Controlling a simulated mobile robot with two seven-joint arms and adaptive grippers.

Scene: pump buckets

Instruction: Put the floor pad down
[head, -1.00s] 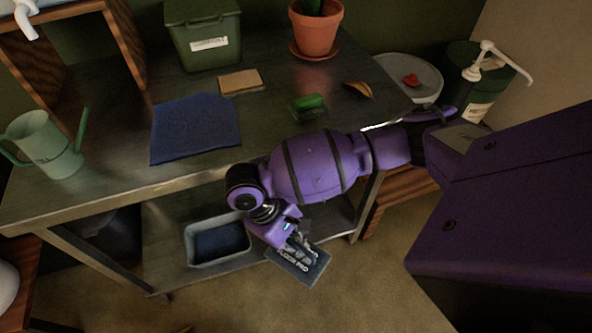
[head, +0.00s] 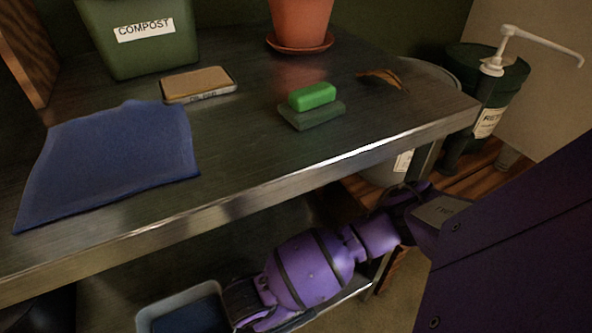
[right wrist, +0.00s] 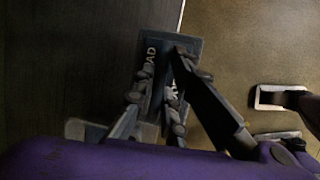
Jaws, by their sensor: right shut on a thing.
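The floor pad (right wrist: 152,48) is a dark slab with light lettering that ends in "PAD", seen in the right wrist view. My right gripper (right wrist: 162,88) is shut on it, with fingers on both sides of the lettering. The pad is at or above the light edge between a dark surface and the brown floor; I cannot tell if it touches anything. My left gripper is not in view.
A grey tray with a blue lining (head: 150,312) sits on the lower shelf. A pump bucket (head: 500,85) stands right.

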